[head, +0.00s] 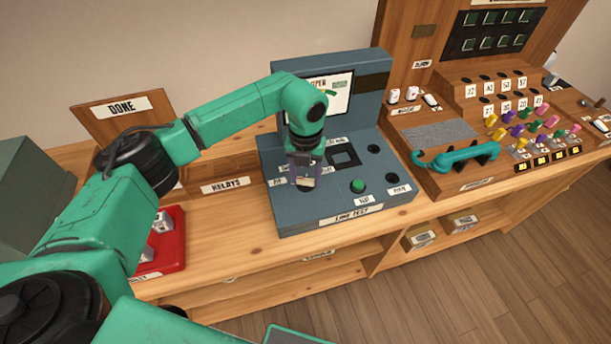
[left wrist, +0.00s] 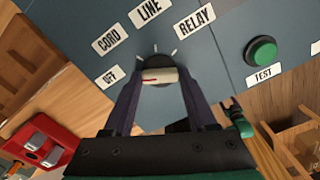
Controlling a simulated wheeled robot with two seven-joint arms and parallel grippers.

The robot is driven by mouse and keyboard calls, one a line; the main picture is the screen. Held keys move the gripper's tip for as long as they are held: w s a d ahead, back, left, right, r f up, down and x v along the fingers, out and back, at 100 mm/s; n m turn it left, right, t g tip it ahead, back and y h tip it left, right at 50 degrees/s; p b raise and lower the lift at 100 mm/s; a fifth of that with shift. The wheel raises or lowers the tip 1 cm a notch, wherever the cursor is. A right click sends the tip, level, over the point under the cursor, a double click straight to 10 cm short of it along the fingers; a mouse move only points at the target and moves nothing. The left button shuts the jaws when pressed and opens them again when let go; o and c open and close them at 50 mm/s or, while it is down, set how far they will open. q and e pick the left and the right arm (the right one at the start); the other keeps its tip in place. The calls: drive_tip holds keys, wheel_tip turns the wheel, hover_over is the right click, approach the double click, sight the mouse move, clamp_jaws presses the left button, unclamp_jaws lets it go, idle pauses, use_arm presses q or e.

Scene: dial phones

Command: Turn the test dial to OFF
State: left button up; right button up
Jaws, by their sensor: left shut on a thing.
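The test dial (left wrist: 160,74) sits on the blue-grey line test panel (head: 343,213). It has a cream bar knob with a red mark on a dark round base. In the left wrist view the bar lies roughly level, its red mark towards the left, on the side of the OFF label (left wrist: 109,77). The CORD label (left wrist: 113,40), LINE label (left wrist: 149,12) and RELAY label (left wrist: 196,21) fan out around it. My left gripper (head: 305,184) is shut on the knob, one finger on each side. In the head view the gripper mostly hides the dial. My right gripper is not in view.
A green TEST button (head: 358,186) is right of the dial. A teal handset (head: 455,155) lies on the wooden switchboard further right. A red tray (head: 172,246) stands left on the bench. The panel's upright screen (head: 335,95) rises behind my gripper.

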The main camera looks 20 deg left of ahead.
sight(305, 179)
use_arm(q)
drive_tip(key=shift+w+r+n, duration=0.1)
drive_tip(key=shift+n, duration=0.5)
drive_tip(key=o, duration=1.4)
drive_tip(key=shift+c, duration=0.2)
wheel_tip(305, 179, up, 14)
drive_tip(key=b, duration=0.2)
drive_tip(key=shift+r+b, duration=0.25)
drive_tip(key=shift+b, duration=0.05)
